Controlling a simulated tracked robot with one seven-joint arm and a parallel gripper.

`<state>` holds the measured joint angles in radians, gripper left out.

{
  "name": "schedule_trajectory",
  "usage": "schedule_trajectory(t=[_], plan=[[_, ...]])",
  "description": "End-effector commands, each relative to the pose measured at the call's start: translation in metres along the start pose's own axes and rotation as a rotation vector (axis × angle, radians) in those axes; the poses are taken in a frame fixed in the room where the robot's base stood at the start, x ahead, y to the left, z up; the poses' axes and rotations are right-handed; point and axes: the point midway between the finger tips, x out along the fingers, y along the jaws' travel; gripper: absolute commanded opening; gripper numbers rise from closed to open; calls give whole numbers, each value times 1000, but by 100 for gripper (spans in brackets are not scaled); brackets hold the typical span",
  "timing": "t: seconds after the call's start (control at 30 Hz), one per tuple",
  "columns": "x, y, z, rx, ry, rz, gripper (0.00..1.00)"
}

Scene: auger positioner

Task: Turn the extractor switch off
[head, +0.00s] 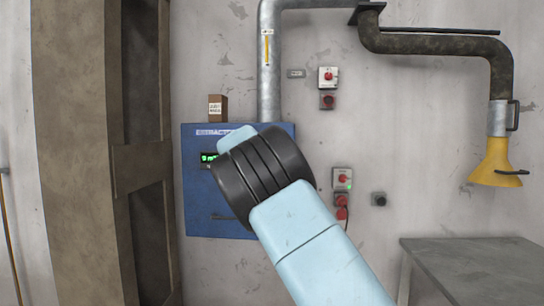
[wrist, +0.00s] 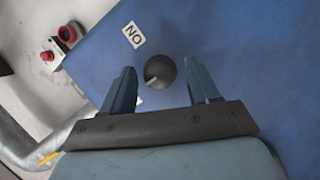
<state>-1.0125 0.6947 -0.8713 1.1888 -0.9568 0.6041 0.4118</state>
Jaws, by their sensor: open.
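A round black knob (wrist: 160,72) with a pale pointer line sits on the blue cabinet face (wrist: 240,60) in the wrist view. Its pointer is turned towards the lower left of that picture. A white label (wrist: 133,35) reading ON, upside down, is beside it. A bit of white shows by the left finger, mostly hidden. My gripper (wrist: 159,66) is open, with one finger either side of the knob; I cannot tell whether they touch it. In the head view my arm hides the knob on the blue cabinet (head: 196,215). I cannot tell if this knob is the extractor switch.
The cabinet has a green display (head: 208,157) and a small brown box (head: 218,107) on top. Red switches (head: 328,77) and a lit switch box (head: 342,179) are on the wall. A grey table (head: 475,262) stands right.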

Motion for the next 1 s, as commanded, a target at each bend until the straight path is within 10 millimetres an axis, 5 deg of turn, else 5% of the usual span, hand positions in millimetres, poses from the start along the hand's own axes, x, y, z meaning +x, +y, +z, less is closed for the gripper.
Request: schedule_trajectory(t=[0.7, 1.0], plan=[[-106, -2, 0, 0, 1, -2, 60], [-132, -2, 1, -1, -2, -1, 60]])
